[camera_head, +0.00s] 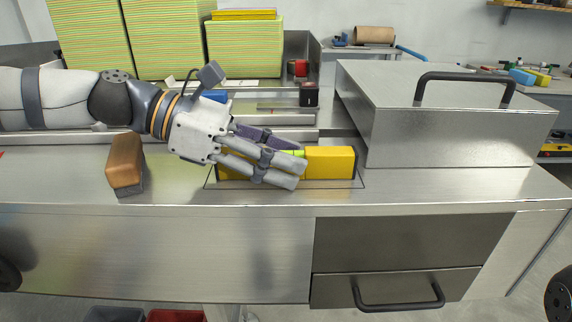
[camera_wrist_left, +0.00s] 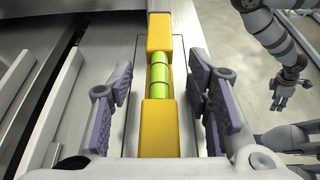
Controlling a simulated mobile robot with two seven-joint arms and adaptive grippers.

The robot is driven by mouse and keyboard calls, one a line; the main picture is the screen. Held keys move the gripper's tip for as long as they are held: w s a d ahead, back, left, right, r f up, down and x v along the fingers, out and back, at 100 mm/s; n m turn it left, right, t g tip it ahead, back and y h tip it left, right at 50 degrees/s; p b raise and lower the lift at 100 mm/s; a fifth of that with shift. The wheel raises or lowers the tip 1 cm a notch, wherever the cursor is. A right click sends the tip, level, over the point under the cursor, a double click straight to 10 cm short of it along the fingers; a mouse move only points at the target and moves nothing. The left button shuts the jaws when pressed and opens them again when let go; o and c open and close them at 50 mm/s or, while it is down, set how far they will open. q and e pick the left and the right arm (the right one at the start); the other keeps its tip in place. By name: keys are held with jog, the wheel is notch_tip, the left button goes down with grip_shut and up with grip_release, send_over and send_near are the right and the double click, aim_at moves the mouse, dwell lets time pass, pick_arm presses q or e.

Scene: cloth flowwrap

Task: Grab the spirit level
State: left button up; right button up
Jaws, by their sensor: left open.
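The spirit level is a yellow bar (camera_head: 331,161) with black ends and a green vial in its middle. It lies flat on the steel counter inside a thin outlined rectangle. My left gripper (camera_head: 291,166) is over it and partly hides its left half in the head view. In the left wrist view the spirit level (camera_wrist_left: 159,128) runs lengthwise between the two open finger sets of the left gripper (camera_wrist_left: 162,95), with a gap on each side. My right gripper (camera_wrist_left: 281,97) shows at the upper right in the left wrist view, away from the level; its jaws are too small to judge.
A brown-topped block (camera_head: 125,163) stands on the counter left of the gripper. A steel box with a black handle (camera_head: 450,110) stands at the right. Stacks of yellow-green sheets (camera_head: 245,48) rise behind. The counter's front edge is close below the level.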

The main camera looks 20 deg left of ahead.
pick_arm(q)
jog(key=shift+r, duration=0.1)
grip_shut()
jog(key=shift+r, duration=0.2)
notch_tip(320, 180, up, 3)
jog(key=shift+f+p, duration=0.1)
jog(key=shift+p, duration=0.35)
jog(key=s+d+r+p, duration=0.3)
jog(key=s+r, duration=0.6)
jog(key=s, duration=0.3)
jog(key=shift+s+d+r+p, duration=0.4)
jog(key=shift+d, duration=0.45)
pick_arm(e)
jog(key=w+r+t, duration=0.2)
jog(key=w+r, duration=0.4)
